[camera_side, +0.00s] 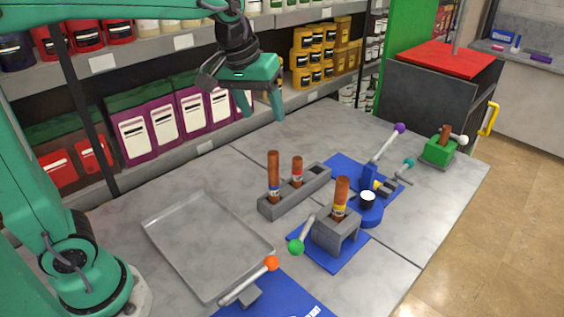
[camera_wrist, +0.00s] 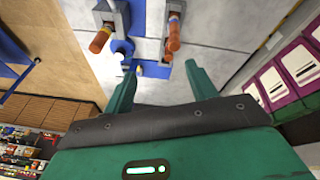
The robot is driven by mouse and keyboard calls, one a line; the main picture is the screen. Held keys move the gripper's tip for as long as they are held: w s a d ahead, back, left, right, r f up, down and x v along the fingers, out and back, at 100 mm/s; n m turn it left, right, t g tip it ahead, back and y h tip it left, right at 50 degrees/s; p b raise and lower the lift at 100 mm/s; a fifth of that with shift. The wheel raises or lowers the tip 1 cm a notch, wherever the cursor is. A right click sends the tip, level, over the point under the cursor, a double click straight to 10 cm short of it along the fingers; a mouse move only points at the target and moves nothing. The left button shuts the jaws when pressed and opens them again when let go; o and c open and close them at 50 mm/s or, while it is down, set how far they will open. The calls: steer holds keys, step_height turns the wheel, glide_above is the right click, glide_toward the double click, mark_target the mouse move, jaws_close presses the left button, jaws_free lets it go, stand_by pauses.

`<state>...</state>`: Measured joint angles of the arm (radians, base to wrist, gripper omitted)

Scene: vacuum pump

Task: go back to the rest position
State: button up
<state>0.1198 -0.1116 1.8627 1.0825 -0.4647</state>
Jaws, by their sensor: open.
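My gripper (camera_side: 262,108) is green and black. In the side view it hangs in the air above the back of the table, near the shelf, pointing down. In the wrist view my gripper (camera_wrist: 158,82) shows two green fingers spread apart, with nothing held between them. Below it in the side view, two brown tubes, one tall (camera_side: 273,175) and one shorter (camera_side: 297,171), stand upright in a grey rack (camera_side: 315,187). Another brown tube (camera_side: 341,195) stands in a grey block (camera_side: 336,236) on a blue mat.
A clear tray (camera_side: 160,247) lies empty at the left. Levers with orange (camera_side: 271,263), green (camera_side: 296,247) and purple (camera_side: 399,128) knobs stick up. A blue device (camera_side: 368,205) and a green block (camera_side: 438,151) stand to the right. Stocked shelves (camera_side: 160,150) line the back.

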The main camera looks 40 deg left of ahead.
steer(key=s+a+f+m+t, duration=0.1)
steer(key=s+a+f+m, duration=0.1)
steer(key=s, duration=0.6)
steer(key=s+a+f+m+t, duration=0.1)
steer(key=s+a+f+m, duration=0.1)
steer(key=s, duration=0.6)
steer(key=shift+s+a+f, duration=0.25)
steer(key=shift+a+f, duration=0.1)
steer(key=shift+f, duration=0.55)
steer(key=shift+w+r, duration=0.1)
